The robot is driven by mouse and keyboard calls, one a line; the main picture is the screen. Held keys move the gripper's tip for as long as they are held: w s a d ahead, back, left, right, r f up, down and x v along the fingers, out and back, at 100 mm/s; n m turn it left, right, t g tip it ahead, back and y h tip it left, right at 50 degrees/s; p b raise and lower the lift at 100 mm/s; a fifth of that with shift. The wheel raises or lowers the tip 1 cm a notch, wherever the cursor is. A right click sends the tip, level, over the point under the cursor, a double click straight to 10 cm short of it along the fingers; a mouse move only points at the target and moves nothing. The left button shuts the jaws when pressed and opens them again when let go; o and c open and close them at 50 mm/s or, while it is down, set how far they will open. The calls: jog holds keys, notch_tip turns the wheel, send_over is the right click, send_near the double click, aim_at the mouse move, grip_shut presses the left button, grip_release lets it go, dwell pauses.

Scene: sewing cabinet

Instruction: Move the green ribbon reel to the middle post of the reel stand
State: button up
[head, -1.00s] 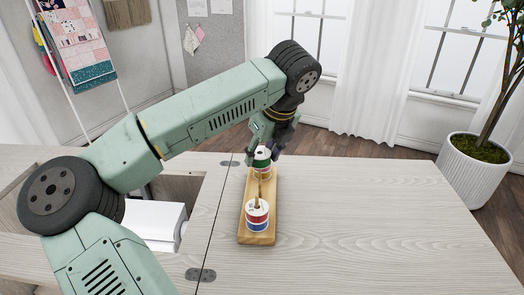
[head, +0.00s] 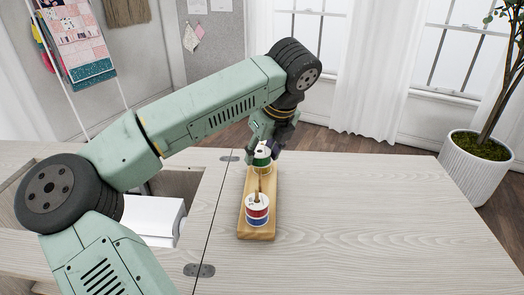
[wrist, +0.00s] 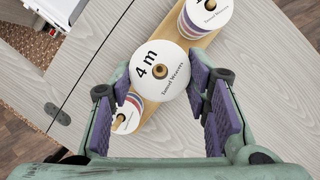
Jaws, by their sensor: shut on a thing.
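The green ribbon reel (head: 263,162) is in my gripper (head: 265,142), over the far half of the wooden reel stand (head: 243,215). In the wrist view its white top, marked "4 m" (wrist: 160,70), is between my two purple-padded fingers (wrist: 165,97). The middle post (head: 259,184) stands in front of the held reel in the head view; the wrist view hides it under the reel. The near post carries a stack with red and blue bands (head: 257,211). A reel on the far post (wrist: 128,116) shows partly, with its post tip sticking out.
The stand lies on a pale wooden table (head: 370,205), close to a seam with hinges (head: 200,270). An open cabinet well (head: 175,188) with a white object (head: 152,218) is on the left. The tabletop right of the stand is clear.

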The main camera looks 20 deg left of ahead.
jog(key=shift+f+b, duration=1.5)
jog(key=shift+b, duration=0.3)
jog(key=o, duration=1.1)
jog(key=shift+r, duration=0.1)
jog(key=v, duration=1.2)
jog(key=shift+a, duration=0.1)
